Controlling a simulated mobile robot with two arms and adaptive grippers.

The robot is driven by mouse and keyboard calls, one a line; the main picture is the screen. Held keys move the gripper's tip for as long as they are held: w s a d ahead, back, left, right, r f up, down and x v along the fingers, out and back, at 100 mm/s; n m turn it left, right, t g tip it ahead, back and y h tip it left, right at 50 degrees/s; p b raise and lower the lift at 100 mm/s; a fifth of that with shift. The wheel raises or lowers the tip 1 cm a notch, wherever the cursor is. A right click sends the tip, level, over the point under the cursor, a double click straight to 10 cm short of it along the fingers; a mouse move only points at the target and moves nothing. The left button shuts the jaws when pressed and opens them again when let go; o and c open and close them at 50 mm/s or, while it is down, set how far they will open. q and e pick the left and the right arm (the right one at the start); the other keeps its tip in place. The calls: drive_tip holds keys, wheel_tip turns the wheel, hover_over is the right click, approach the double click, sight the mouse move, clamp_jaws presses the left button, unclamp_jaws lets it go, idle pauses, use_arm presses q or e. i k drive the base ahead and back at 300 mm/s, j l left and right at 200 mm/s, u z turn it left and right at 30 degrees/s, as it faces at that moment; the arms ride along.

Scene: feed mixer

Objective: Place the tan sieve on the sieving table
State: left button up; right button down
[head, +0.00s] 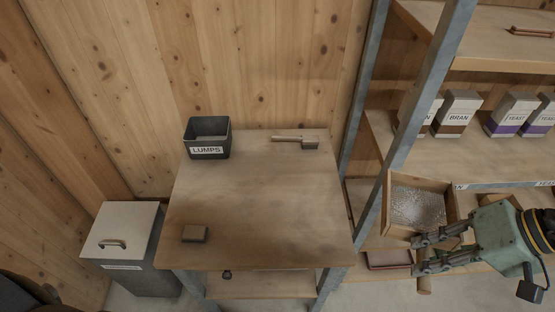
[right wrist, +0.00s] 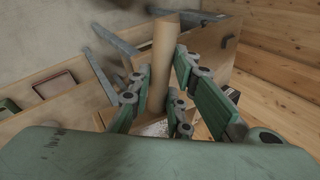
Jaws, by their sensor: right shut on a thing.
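The tan sieve (head: 390,205), a square wooden frame with pale mesh, is at the right in the head view, off the table's right side and in front of the shelving. My right gripper (head: 418,256) is shut on its round wooden handle, whose end shows below the fingers. The sieving table (head: 255,205) is in the middle of the head view. My left gripper is not in view.
On the table are a dark LUMPS bin (head: 208,150) at the back left, a brush (head: 309,143) at the back right and a small block (head: 195,234) at the front left. The middle is clear. A shelf post (head: 383,190) stands between table and sieve. A lidded bin (head: 125,235) is left.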

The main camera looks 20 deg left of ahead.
sight(280, 210)
drive_tip(key=j+z, duration=0.15)
drive_tip(key=j, duration=0.3)
drive_tip(key=j+z, duration=0.2)
drive_tip(key=j, duration=0.25)
drive_tip(key=k+j+z, duration=0.15)
drive_tip(key=j, duration=0.3)
drive_tip(key=j+z, duration=0.2)
drive_tip(key=j, duration=0.25)
drive_tip(key=k+j, duration=0.1)
drive_tip(key=j, duration=0.25)
drive_tip(key=k+j, duration=0.1)
drive_tip(key=j, duration=0.25)
drive_tip(key=k+j, duration=0.1)
drive_tip(key=j, duration=0.25)
